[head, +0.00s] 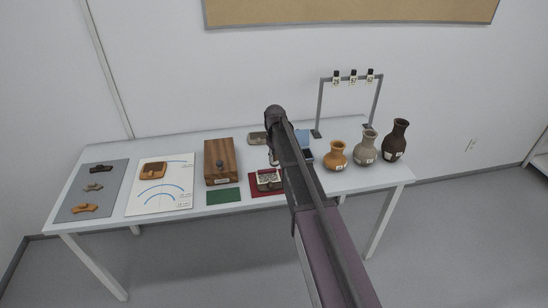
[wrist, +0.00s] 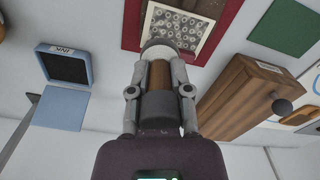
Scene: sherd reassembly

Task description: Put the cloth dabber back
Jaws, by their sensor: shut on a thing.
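The cloth dabber (wrist: 159,76) is a brown cylinder with a dark lower collar and a pale cloth end. My gripper (wrist: 160,66) is shut on it, one finger on each side, in the wrist view. The cloth end overlaps the edge of a patterned tray (wrist: 180,30) in that view; I cannot tell whether they touch. A blue ink pad box (wrist: 66,69) marked INK stands open to the left in the wrist view, and partly shows behind my arm in the head view (head: 304,140).
The tray lies on a red mat (head: 256,190). A wooden box (head: 220,163) with a knob and a green mat (head: 223,197) are beside it. Several vases, including an orange one (head: 337,157), stand at right near a tag rack (head: 321,100). Sherds lie on a grey mat (head: 75,205).

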